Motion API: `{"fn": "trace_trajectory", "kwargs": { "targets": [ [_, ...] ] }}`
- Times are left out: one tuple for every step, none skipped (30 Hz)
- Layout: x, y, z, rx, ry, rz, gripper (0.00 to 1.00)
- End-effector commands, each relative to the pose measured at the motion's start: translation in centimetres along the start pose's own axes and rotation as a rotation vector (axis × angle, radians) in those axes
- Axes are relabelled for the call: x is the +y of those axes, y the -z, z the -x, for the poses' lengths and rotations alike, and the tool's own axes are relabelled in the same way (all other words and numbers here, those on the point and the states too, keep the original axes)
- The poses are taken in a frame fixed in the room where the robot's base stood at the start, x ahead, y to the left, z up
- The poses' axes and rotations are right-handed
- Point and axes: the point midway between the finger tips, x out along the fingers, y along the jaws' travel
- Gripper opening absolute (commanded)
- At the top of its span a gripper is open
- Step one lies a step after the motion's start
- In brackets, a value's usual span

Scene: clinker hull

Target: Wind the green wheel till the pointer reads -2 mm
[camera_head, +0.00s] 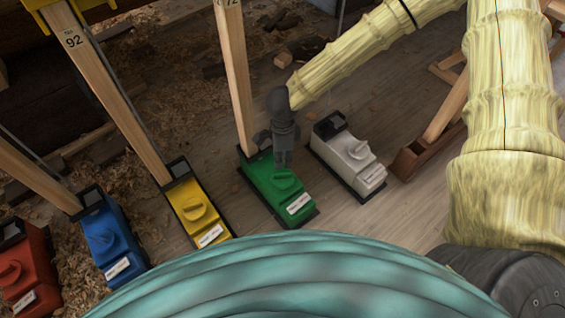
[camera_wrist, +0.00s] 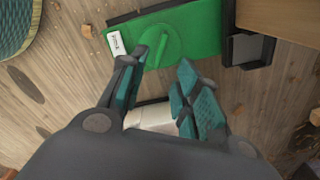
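The green box (camera_head: 268,190) stands on the plank floor at the foot of a wooden post. Its green wheel (camera_head: 286,180) is a disc with a raised bar handle; it also shows in the wrist view (camera_wrist: 160,46). A white label (camera_head: 298,203) is on the box, its text too small to read. My gripper (camera_head: 283,166) hangs over the green box near the wheel. In the wrist view my gripper (camera_wrist: 165,72) has its two fingers apart with nothing between them, the wheel lying just beyond the tips. I cannot see a pointer or scale clearly.
A white box (camera_head: 348,158) stands close to the right of the green one. Yellow (camera_head: 197,205), blue (camera_head: 108,238) and red (camera_head: 27,268) boxes stand to the left. A wooden post (camera_head: 234,75) rises behind the green box. Wood shavings lie at left.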

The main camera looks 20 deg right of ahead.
Motion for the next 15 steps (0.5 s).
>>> {"fn": "trace_trajectory", "kwargs": {
  "targets": [
    [-0.1, 0.0, 0.7, 0.0, 0.001, -0.001, 0.32],
    [-0.1, 0.0, 1.0, 0.0, 0.002, -0.001, 0.32],
    [-0.1, 0.0, 1.4, 0.0, 0.002, -0.001, 0.32],
    [-0.1, 0.0, 1.6, 0.0, 0.001, -0.001, 0.32],
    [-0.1, 0.0, 1.8, 0.001, 0.001, -0.001, 0.32],
    [0.0, 0.0, 2.0, 0.001, 0.0, -0.002, 0.32],
    [0.0, 0.0, 2.2, 0.001, 0.0, -0.001, 0.32],
    [0.0, 0.0, 2.3, 0.001, 0.0, -0.001, 0.32],
    [0.0, 0.0, 2.4, 0.001, 0.0, -0.001, 0.32],
    [0.0, 0.0, 2.5, 0.001, 0.0, -0.001, 0.32],
    [0.0, 0.0, 2.5, 0.001, 0.0, -0.001, 0.32],
    [0.0, 0.0, 2.6, 0.001, 0.0, 0.0, 0.32],
    [0.0, 0.0, 2.6, 0.001, 0.0, 0.0, 0.32],
    [0.0, 0.0, 2.6, 0.001, 0.0, 0.0, 0.32],
    [0.0, 0.0, 2.6, 0.001, 0.0, 0.0, 0.32]
  ]
}}
